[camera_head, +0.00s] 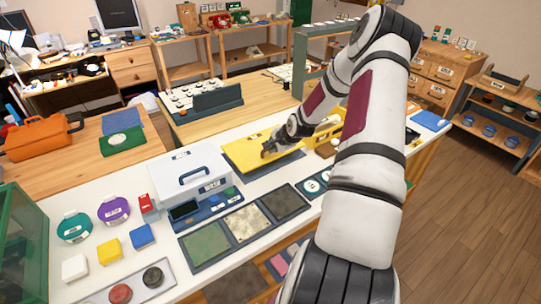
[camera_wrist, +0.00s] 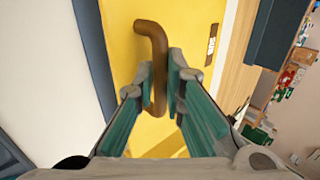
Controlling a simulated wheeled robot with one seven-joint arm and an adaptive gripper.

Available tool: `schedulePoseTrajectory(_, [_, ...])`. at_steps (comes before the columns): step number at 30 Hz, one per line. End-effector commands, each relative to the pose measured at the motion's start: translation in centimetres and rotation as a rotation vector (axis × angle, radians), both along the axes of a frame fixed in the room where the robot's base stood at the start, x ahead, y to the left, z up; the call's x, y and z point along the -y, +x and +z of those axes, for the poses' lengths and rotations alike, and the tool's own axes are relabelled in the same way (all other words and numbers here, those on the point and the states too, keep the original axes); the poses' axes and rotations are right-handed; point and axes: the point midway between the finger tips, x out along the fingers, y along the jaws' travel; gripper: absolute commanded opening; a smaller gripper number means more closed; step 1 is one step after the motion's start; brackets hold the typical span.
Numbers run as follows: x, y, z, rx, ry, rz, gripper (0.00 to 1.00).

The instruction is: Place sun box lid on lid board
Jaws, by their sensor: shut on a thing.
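The sun box lid (camera_head: 250,158) is a flat yellow panel at the middle of the white counter. In the wrist view the lid (camera_wrist: 190,20) fills the centre, with a small white label and a bent brown handle (camera_wrist: 151,32). My gripper (camera_head: 268,152) is at the lid, and in the wrist view its fingers (camera_wrist: 163,95) are closed around the handle. A dark blue strip (camera_wrist: 91,45) runs along the lid's left side in the wrist view; I cannot tell if it is the lid board. Whether the lid touches the surface below is unclear. A yellow box (camera_head: 327,134) stands right of the lid, partly behind my arm.
A white box with a grey handle (camera_head: 188,176) stands left of the lid. Dark-framed panels (camera_head: 247,222) lie in front. Coloured round containers and blocks (camera_head: 109,250) fill the counter's left end. A wooden table with a switch panel (camera_head: 203,98) is behind.

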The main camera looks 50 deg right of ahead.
Motion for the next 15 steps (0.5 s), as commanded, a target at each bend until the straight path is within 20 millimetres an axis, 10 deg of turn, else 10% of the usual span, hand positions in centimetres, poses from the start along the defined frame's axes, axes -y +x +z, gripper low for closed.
schedulePoseTrajectory(15, [0.0, 0.0, -3.6, 0.002, -0.001, 0.001, 0.0])
